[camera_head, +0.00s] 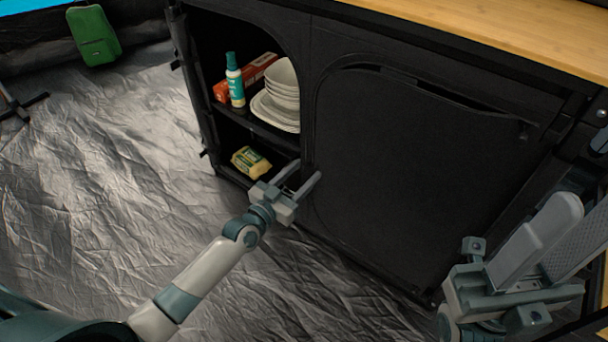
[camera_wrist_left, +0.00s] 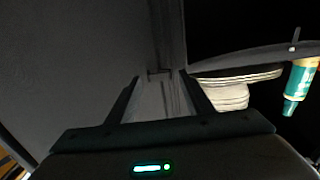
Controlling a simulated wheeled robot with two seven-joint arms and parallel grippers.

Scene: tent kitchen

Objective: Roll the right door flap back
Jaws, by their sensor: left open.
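The right door flap (camera_head: 415,185) is a black fabric panel hanging down over the right half of the black cabinet. It looks closed, with a dark slit along its curved top edge. My left gripper (camera_head: 304,170) is open at the flap's lower left side, by the post between the two compartments. In the left wrist view, the flap (camera_wrist_left: 75,65) fills the left side and the post (camera_wrist_left: 166,40) lies ahead between the open fingers (camera_wrist_left: 162,95). I cannot tell whether they touch the fabric. My right gripper (camera_head: 580,225) is open and empty at the lower right.
The open left compartment holds a bottle (camera_head: 235,82), a red box (camera_head: 262,68), stacked bowls (camera_head: 283,82) and plates (camera_head: 270,112), and a yellow packet (camera_head: 250,162) below. A wooden worktop (camera_head: 500,30) lies above.

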